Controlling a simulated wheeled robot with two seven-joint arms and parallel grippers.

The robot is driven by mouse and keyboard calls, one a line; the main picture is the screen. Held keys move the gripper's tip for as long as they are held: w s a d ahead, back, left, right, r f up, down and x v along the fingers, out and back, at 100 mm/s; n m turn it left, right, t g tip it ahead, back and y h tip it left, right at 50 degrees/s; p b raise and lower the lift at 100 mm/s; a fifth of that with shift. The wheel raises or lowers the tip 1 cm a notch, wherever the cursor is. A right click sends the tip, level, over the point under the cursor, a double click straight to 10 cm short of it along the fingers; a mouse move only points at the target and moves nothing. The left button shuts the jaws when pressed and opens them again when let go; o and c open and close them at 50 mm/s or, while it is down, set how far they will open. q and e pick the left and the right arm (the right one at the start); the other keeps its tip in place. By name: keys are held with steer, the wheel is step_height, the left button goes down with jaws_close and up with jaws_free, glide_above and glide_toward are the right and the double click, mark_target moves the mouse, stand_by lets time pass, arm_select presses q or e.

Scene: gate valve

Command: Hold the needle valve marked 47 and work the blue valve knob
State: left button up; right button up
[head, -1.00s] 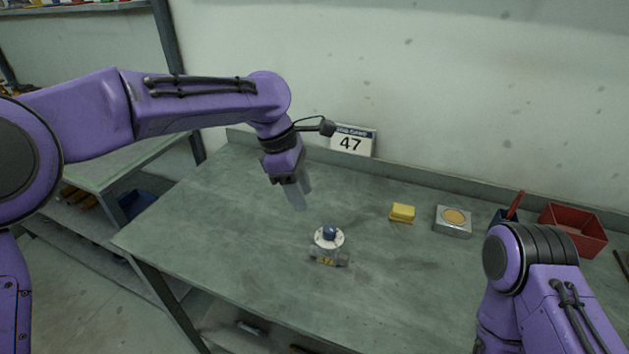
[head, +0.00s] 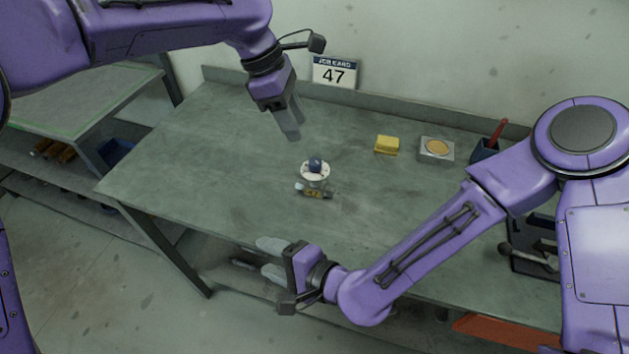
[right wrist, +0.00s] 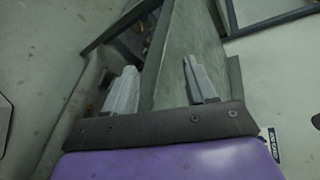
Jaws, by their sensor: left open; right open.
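The needle valve (head: 314,187) stands on the workbench, with a metal body, a yellowish tag, a white round plate and the blue knob (head: 315,163) on top. The tag's marking is too small to read. My left gripper (head: 290,130) is open and empty, pointing down above the bench, behind and a little left of the valve. My right gripper (head: 268,257) is open and empty at the bench's front edge, in front of and left of the valve. Its two fingers (right wrist: 160,85) show apart in the right wrist view with nothing between them.
A job card reading 47 (head: 335,73) stands at the back. A yellow block (head: 387,145), a grey box with a round tan top (head: 436,149) and a dark cup with a red handle (head: 487,150) stand right of the valve. The left bench top (head: 190,160) is clear.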

mark_target(315, 183)
steer(key=w+r+m+t+h, duration=0.1)
steer(key=w+r+m+t, duration=0.1)
steer(key=m, duration=0.1)
steer(key=w+d+r+m+t+h, duration=0.1)
steer(key=w+m+t, duration=0.1)
steer(key=w+m, duration=0.1)
steer(key=w+r+m+t+h, duration=0.1)
steer(key=w+r+m+t, duration=0.1)
steer(key=m, duration=0.3)
steer(key=shift+w+d+r+t, duration=0.3)
steer(key=shift+w+d, duration=0.1)
steer(key=shift+w, duration=0.05)
steer(key=w+d+r+m+t+h, duration=0.35)
steer(key=d+m+h, duration=0.4)
steer(key=m, duration=0.75)
steer(key=shift+n+t+h, duration=0.3)
steer(key=shift+t+h, duration=0.15)
steer(key=shift+h, duration=0.3)
steer(key=f, duration=0.2)
steer(key=a+f, duration=0.1)
steer(key=f, duration=0.2)
steer(key=s+f, duration=0.1)
steer(key=f, duration=0.1)
steer(key=shift+a+f, duration=0.15)
steer(key=shift+f, duration=0.1)
steer(key=w, duration=0.7)
steer(key=shift+w, duration=0.35)
steer(key=shift+r, duration=0.1)
